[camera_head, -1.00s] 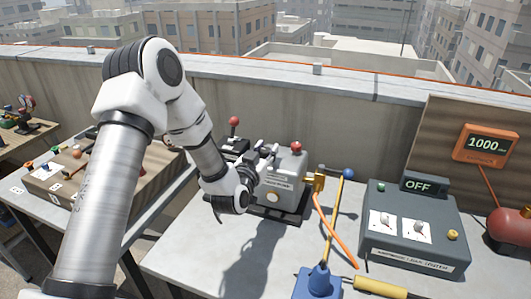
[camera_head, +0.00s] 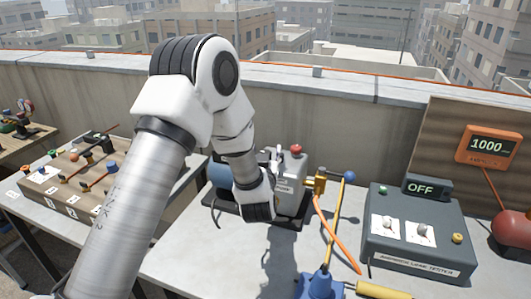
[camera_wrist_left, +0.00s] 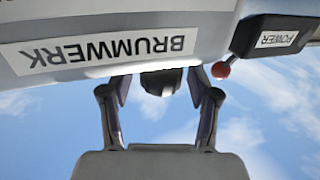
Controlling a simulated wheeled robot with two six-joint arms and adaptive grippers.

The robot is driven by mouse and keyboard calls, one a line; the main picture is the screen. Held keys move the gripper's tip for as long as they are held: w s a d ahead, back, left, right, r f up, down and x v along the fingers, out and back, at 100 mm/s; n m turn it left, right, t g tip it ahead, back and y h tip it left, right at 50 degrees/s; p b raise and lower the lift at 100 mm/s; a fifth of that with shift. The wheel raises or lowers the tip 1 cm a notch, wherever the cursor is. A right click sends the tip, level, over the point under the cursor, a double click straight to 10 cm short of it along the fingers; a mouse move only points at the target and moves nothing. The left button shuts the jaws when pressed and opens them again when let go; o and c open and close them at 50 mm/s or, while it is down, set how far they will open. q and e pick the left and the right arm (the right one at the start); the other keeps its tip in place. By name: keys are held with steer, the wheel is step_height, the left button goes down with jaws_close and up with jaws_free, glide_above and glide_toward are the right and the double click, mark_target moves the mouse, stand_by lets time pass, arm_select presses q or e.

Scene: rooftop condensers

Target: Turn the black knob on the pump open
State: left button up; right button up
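The pump (camera_head: 292,194) is a grey housing with a blue motor (camera_head: 219,172) on a dark base on the table. A red ball (camera_head: 296,149) tops it. My left gripper (camera_head: 277,156) is at the pump's top, partly hidden by my wrist. In the left wrist view, the black knob (camera_wrist_left: 161,80) shows between and beyond the fingertips. The left gripper (camera_wrist_left: 160,84) is open, with a finger apart on each side of it; I cannot tell whether they touch it. In the head view my gripper and wrist hide the knob. My right gripper is out of view.
A BRUMWERK label (camera_wrist_left: 100,50) and a black power switch box (camera_wrist_left: 272,36) with a red-tipped lever are close to the fingers. Right of the pump are a brass valve (camera_head: 317,184), an orange hose (camera_head: 335,235) and a grey leak tester (camera_head: 415,232).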

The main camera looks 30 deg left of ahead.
arm_select(q)
steer(key=v, duration=1.2)
